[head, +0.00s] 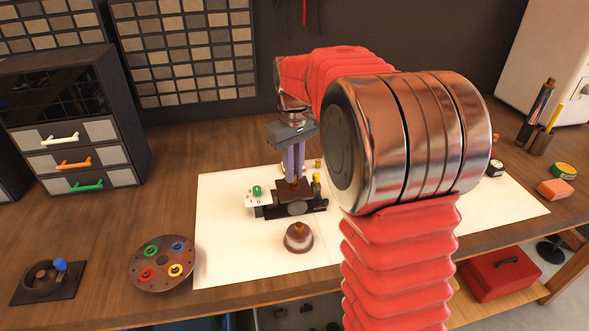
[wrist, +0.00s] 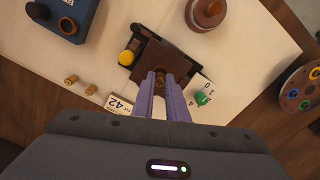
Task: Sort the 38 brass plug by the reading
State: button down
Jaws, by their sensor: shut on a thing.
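My gripper (head: 295,178) points down over a dark measuring device (head: 270,211) on the white sheet. In the wrist view its fingers (wrist: 161,88) are shut on a small brass plug (wrist: 160,77), at the device's brown block (wrist: 166,57). I cannot tell whether the plug rests in the block. The device has a yellow knob (wrist: 126,57), a green knob (wrist: 202,98) on a white numbered plate (head: 253,201), and a white label showing 42 (wrist: 120,103). Two more brass plugs (wrist: 71,80) (wrist: 91,89) lie on the sheet beside it.
A round brown plate (head: 163,268) with green, blue, red and yellow rings lies left of the sheet. A brown domed object (head: 298,238) stands in front of the device. A blue box (wrist: 60,20) shows in the wrist view. A dark dish (head: 45,283) sits far left.

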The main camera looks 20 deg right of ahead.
jog(key=shift+f, duration=0.8)
dwell(0.5)
jog(key=c, duration=1.7)
grip_release()
jog(key=shift+o, duration=0.6)
jog(key=o, duration=0.3)
jog(key=shift+r, duration=0.1)
jog(key=shift+r, duration=3.95)
jog(key=shift+w, duration=0.15)
